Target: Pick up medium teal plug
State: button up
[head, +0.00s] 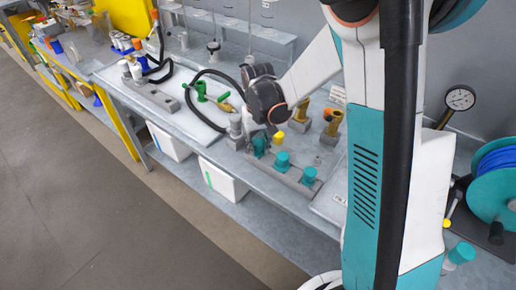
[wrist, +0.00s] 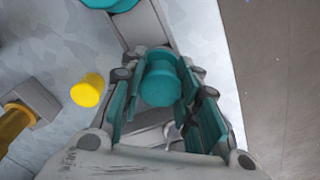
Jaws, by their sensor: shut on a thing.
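My gripper (wrist: 156,95) is shut on a teal plug (wrist: 161,84), which sits between its finger pads in the wrist view. In the head view my gripper (head: 264,139) points down at the far-left end of a grey block, with the held teal plug (head: 260,147) partly hidden by the fingers. Two more teal plugs stand on the block to its right, a middle one (head: 282,161) and a near one (head: 309,176). I cannot tell whether the held plug is clear of the block (head: 294,179).
A small yellow plug (head: 279,138) stands beside the gripper; it also shows in the wrist view (wrist: 87,91). Brass fittings (head: 302,109) stand behind on the bench. A grey upright fitting (head: 235,125) is close on the left. The bench's front edge is near.

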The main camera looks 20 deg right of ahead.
aim_at(258, 141)
jog(key=shift+r, duration=0.15)
notch_tip(258, 141, up, 20)
jog(key=p, duration=0.5)
jog(key=shift+p, duration=0.4)
